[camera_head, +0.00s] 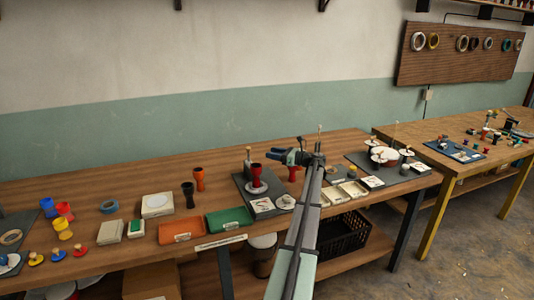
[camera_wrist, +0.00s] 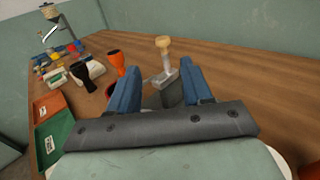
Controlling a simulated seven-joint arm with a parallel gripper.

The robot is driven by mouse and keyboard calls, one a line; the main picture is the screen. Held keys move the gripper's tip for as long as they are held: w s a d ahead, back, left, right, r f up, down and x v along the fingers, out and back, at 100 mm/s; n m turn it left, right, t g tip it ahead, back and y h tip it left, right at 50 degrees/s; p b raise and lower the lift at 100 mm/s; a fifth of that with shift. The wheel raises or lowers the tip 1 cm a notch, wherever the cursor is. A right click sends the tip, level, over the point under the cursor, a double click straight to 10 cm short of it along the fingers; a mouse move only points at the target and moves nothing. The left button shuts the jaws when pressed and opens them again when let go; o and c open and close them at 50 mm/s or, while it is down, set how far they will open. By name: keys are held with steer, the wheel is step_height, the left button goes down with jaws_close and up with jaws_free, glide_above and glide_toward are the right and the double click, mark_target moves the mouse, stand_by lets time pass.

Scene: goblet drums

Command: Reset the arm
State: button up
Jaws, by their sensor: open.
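My gripper (camera_head: 287,156) is raised over the back part of the wooden workbench (camera_head: 130,202). In the wrist view my gripper (camera_wrist: 160,72) shows two blue fingers spread apart, with nothing held between them. Beyond the gap stands a post with a wooden knob (camera_wrist: 163,42); it looks clear of the fingers. A dark red goblet drum (camera_head: 256,174) stands on a white disc on a dark board (camera_head: 240,182). An orange goblet drum (camera_head: 199,175) and a black one (camera_head: 187,190) stand left of it. A red drum (camera_head: 294,173) is partly hidden by my arm.
An orange tray (camera_head: 181,230) and a green tray (camera_head: 229,220) lie along the front edge. Yellow, blue and red pieces sit at the left. A second dark board (camera_head: 412,174) with round parts lies right of my arm. The bench's back strip is mostly bare.

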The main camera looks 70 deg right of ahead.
steer(key=shift+s, duration=0.4)
